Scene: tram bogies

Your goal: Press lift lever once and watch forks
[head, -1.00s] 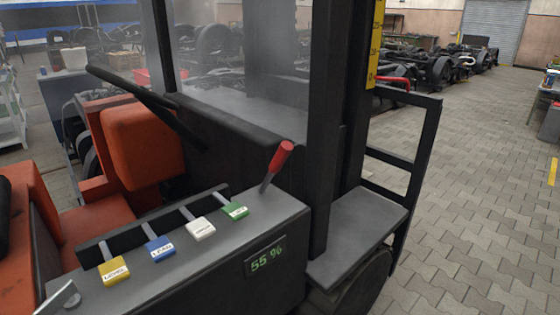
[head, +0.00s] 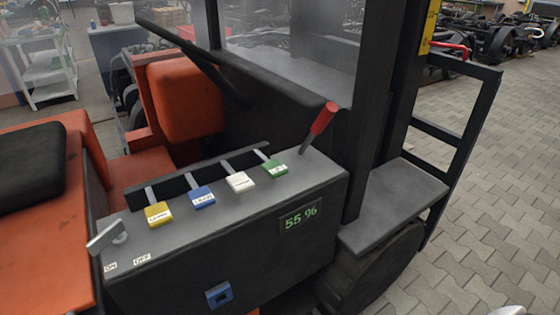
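The forklift's control console (head: 250,227) fills the lower middle. Along its top stand a yellow lever (head: 159,213), a blue lever (head: 202,197), a white lever (head: 240,181) and a green lever (head: 275,167). Their labels are small; the green one seems to read LIFT. A taller lever with a red grip (head: 323,118) tilts up at the console's right end. A green display (head: 300,217) reads 55 %. I cannot clearly make out the forks. Neither gripper is in view; a pale sliver at the bottom right edge is too cut off to identify.
A key switch (head: 108,237) with ON and OFF labels is at the console's left end. A dark post (head: 373,95) and a grey ledge (head: 395,205) with a black frame (head: 462,135) stand right of the console. Paved floor (head: 500,210) is clear at far right.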

